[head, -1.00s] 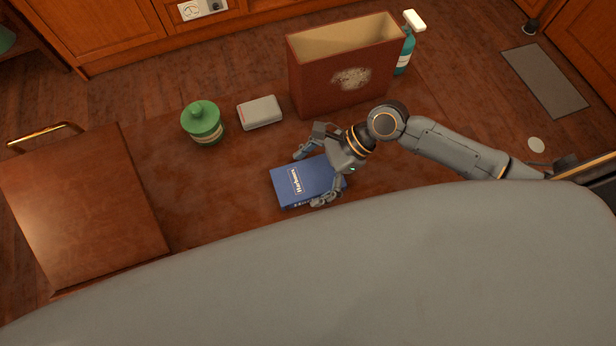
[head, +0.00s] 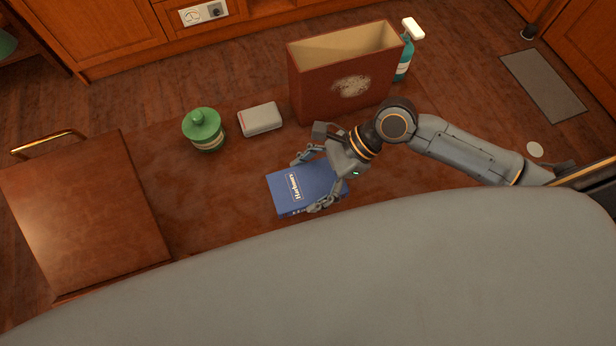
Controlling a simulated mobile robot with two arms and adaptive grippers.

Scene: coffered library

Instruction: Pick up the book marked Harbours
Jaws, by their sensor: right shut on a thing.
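The blue book marked Harbours (head: 288,190) is on or just above the wooden table, cover up, with its white label showing. My right gripper (head: 309,183) reaches in from the right and is shut on the book, one finger at its far edge and one at its near edge. The gripper's palm hides the book's right end. I cannot tell whether the book is clear of the table top. My left gripper is not in view.
Behind stand a green lidded jar (head: 204,130), a small grey box (head: 261,119), an open dark red bin (head: 343,90) and a teal spray bottle (head: 405,60). A wooden case (head: 80,210) with a brass handle lies at the left. Bare table (head: 215,190) lies left of the book.

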